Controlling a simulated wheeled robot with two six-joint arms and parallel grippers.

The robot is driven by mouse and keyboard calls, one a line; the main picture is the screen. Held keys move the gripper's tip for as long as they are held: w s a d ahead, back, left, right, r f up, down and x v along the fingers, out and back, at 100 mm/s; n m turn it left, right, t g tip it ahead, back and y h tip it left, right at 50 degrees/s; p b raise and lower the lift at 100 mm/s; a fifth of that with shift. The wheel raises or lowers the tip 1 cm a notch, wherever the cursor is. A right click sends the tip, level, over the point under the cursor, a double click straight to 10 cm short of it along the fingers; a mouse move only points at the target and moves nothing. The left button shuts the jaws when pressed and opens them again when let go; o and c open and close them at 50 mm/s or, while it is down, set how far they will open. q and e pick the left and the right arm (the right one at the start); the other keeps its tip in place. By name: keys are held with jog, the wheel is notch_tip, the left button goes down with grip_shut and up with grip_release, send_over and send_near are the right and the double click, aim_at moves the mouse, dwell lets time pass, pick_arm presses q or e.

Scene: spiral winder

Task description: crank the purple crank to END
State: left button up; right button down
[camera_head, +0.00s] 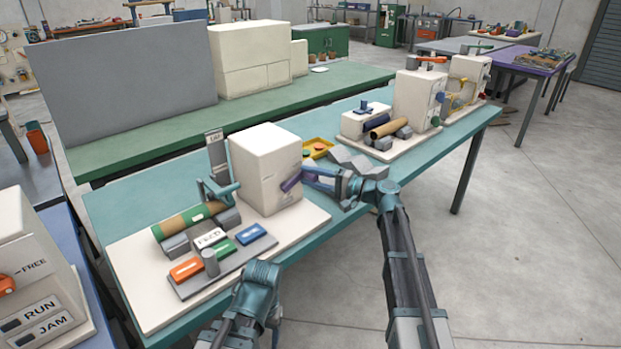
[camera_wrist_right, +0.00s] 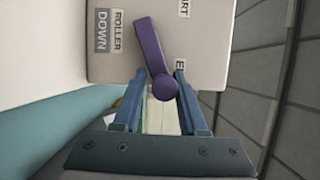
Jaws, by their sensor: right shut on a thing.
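The purple crank (camera_head: 291,183) is on the right-hand face of the cream winder box (camera_head: 266,160). In the right wrist view the crank arm (camera_wrist_right: 149,45) runs down to a round knob (camera_wrist_right: 165,88), beside a partly covered label starting with "E" (camera_wrist_right: 180,65). A cut-off label ending "ART" (camera_wrist_right: 184,8) is further up. My right gripper (camera_head: 308,177) reaches the crank from the right. In the wrist view its fingers (camera_wrist_right: 160,82) are on both sides of the knob, shut on it.
The winder's cream base (camera_head: 140,270) holds a green-and-brown roll (camera_head: 190,219) and coloured blocks. A yellow tray (camera_head: 318,147) and grey ridged blocks (camera_head: 352,163) are behind my right gripper. Other machines (camera_head: 415,98) stand further along the teal table. Open floor is at the right.

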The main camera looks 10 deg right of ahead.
jog(key=shift+w+r, duration=0.1)
jog(key=shift+r, duration=0.1)
jog(key=c, duration=0.6)
grip_release()
jog(key=shift+a, duration=0.1)
jog(key=shift+c, duration=0.2)
jog(key=v, duration=1.4)
jog(key=shift+f, duration=0.15)
